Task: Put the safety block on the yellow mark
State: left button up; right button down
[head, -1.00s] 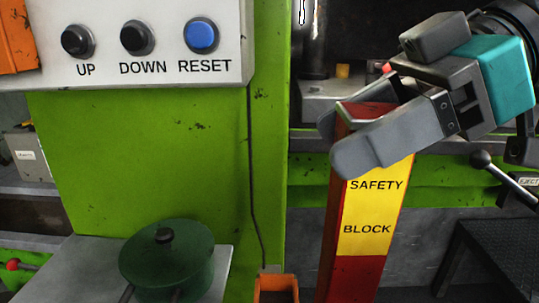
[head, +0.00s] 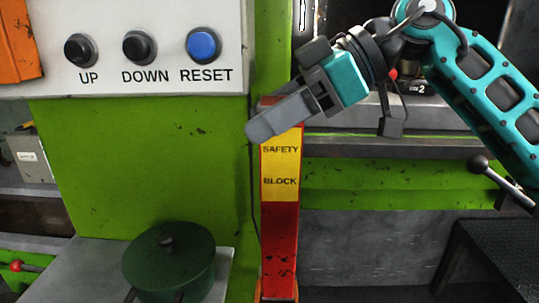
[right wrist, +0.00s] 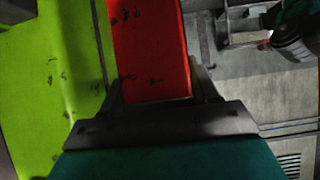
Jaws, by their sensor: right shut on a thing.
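The safety block (head: 281,215) is a tall red bar with a yellow label panel. It stands upright in the middle of the head view. My right gripper (head: 274,117) is shut on its top end, with the near finger across the front. In the right wrist view the block's red face (right wrist: 150,50) runs between the fingers. Its lower end meets an orange holder (head: 292,296) at the bottom edge of the head view; I cannot tell whether it sits inside. I cannot make out the yellow mark. My left gripper is not in view.
A white panel (head: 140,20) with UP, DOWN and RESET buttons is at upper left on the green press frame (head: 150,150). A green lidded pot (head: 172,262) stands at lower left. A black-knobbed lever (head: 480,166) is at right. The press bed (head: 350,146) lies behind the block.

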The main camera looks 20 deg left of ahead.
aim_at(270, 157)
jog(key=shift+w+a+f+b, duration=0.1)
jog(key=shift+f+b, duration=0.1)
jog(key=shift+f, duration=1.2)
jog(key=shift+a+f+b, duration=0.1)
jog(key=shift+f+b, duration=0.05)
jog(key=shift+f, duration=1.45)
jog(key=shift+c, duration=1.4)
grip_release()
jog(key=shift+d+f, duration=0.1)
jog(key=v, duration=1.2)
jog(key=shift+p, duration=0.45)
